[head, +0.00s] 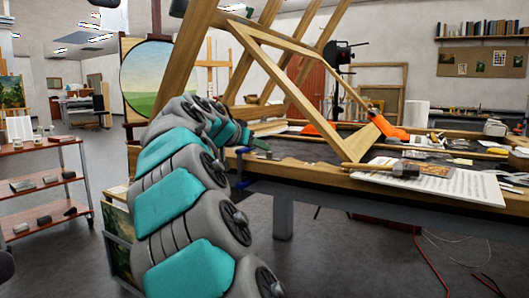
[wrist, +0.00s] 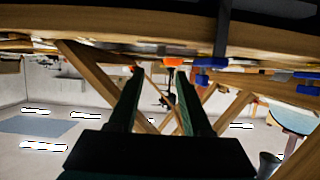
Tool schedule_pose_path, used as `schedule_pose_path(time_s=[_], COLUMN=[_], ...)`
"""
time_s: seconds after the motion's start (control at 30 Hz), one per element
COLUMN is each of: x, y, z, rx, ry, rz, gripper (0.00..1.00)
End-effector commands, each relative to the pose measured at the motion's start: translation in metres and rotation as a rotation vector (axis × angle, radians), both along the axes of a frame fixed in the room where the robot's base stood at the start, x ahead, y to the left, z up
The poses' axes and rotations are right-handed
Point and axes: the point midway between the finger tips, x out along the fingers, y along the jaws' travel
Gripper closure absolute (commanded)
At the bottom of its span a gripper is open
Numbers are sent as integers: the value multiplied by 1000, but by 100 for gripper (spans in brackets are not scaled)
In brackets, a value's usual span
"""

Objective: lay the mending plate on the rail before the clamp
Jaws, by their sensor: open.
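My gripper (head: 264,151) is at the left end of the worktable's wooden front rail (head: 330,176), partly hidden by my arm. In the wrist view, which looks upside down, its two dark green fingers (wrist: 159,70) stand apart with nothing held between them. A blue clamp (head: 241,168) is on the rail's left end, just left of and below my gripper; blue clamp parts show in the wrist view (wrist: 210,62), right of the fingers. I cannot pick out the mending plate in either view.
A slanted wooden frame (head: 290,92) rises over the table. A printed sheet (head: 440,181) and a tool with a dark head (head: 398,170) lie toward the right front. A shelved trolley (head: 45,185) stands at the left. The floor before the table is mostly open, with cables at right.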

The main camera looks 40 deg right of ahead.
Motion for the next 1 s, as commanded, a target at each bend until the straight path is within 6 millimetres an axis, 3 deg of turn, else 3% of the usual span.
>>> schedule_pose_path(time_s=[0.1, 0.3, 1.0], x=[-6, -11, -12], y=[17, 30, 31], z=[7, 13, 14], rx=[-1, 0, 0], ry=[-1, 0, 1], rz=[2, 2, 1], gripper=[51, 51, 51])
